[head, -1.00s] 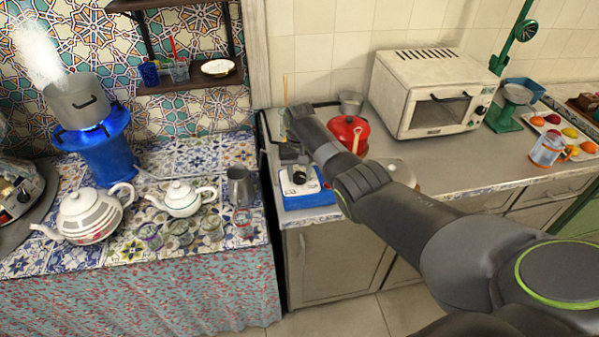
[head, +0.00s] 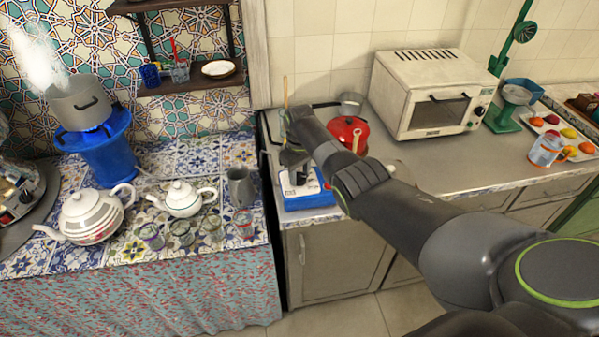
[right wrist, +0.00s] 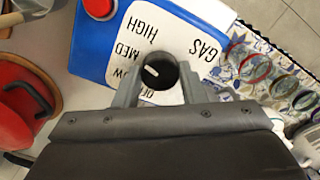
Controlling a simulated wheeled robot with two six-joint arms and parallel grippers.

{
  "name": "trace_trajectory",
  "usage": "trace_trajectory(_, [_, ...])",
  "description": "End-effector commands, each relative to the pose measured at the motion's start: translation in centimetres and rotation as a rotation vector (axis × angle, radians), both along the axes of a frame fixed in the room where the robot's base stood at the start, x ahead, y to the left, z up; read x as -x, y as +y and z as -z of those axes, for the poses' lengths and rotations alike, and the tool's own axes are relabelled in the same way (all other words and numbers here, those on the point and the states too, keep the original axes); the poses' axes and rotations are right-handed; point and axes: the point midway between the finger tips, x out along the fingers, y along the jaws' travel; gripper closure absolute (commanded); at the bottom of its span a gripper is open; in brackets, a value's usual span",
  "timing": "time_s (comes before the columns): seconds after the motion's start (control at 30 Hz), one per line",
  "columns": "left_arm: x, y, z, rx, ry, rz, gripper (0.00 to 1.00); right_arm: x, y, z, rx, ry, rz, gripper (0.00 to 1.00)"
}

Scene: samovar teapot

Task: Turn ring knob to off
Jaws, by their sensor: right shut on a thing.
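The ring knob (right wrist: 160,72) is round and black with a white mark, on a white panel (right wrist: 180,30) lettered GAS, HIGH, MED, LOW and a partly hidden OFF. The white mark lies on the knob's left side, in the direction of LOW in the right wrist view. The panel is on a blue box (head: 310,201) at the counter's front left corner. My right gripper (right wrist: 158,80) is shut on the knob, one finger on each side. In the head view the right gripper (head: 296,174) hides the knob. My left gripper is not in view.
A red pot (head: 347,131) stands right behind the blue box. Left of the counter, a tiled table holds white teapots (head: 182,199), a metal jug (head: 240,187) and several glasses. A steaming grey pot (head: 80,102) sits on a lit blue burner (head: 108,160).

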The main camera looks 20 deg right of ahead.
Motion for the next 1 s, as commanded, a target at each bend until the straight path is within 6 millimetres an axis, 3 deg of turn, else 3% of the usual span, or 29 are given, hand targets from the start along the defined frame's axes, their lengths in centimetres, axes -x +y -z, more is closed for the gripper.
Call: trace_trajectory(1.0, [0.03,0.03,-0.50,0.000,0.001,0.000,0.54,-0.09,0.03,-0.09,0.001,-0.003,-0.966,0.86])
